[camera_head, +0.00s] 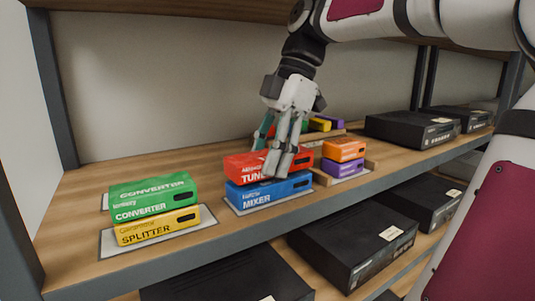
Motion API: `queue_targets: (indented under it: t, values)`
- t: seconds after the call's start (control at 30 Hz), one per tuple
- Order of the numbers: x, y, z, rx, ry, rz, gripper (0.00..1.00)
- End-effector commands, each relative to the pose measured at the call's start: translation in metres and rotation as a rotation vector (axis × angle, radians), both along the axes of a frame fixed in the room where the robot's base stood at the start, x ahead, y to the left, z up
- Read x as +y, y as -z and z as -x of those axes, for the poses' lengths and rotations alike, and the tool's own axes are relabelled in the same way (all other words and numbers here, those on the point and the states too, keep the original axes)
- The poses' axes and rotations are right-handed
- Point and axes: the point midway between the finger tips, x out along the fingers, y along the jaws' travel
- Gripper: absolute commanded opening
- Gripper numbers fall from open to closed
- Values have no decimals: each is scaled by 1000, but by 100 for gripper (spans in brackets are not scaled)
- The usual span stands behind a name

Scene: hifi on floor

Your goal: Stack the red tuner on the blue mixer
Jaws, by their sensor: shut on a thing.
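The red tuner (242,167) sits directly above the blue mixer (267,195) on the wooden shelf, roughly lined up with it. The tuner appears to rest on the mixer's top; any small gap between them cannot be made out. My gripper (281,157) reaches down from above and is shut on the tuner. Its fingers cover part of the tuner's front and top. The mixer lies on a pale mat (233,209).
A green converter (150,197) lies on a yellow splitter (157,228) at the left. An orange box (344,149) lies on a purple box (344,169) close to the right. More coloured boxes stand behind my gripper. Black units (412,130) stand farther right. Bare shelf lies left of the mixer.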

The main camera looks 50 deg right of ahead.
Motion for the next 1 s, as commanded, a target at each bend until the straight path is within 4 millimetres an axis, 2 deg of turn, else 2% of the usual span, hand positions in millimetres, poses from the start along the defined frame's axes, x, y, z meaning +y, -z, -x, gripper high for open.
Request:
queue_targets:
  t: [0.8,0.83,0.9,0.93,1.0]
  values:
    - [0,7,0,0,0,0,4]
    - [0,7,0,0,0,0,51]
    - [0,7,0,0,0,0,66]
    - [0,7,0,0,0,0,70]
    - [0,7,0,0,0,0,70]
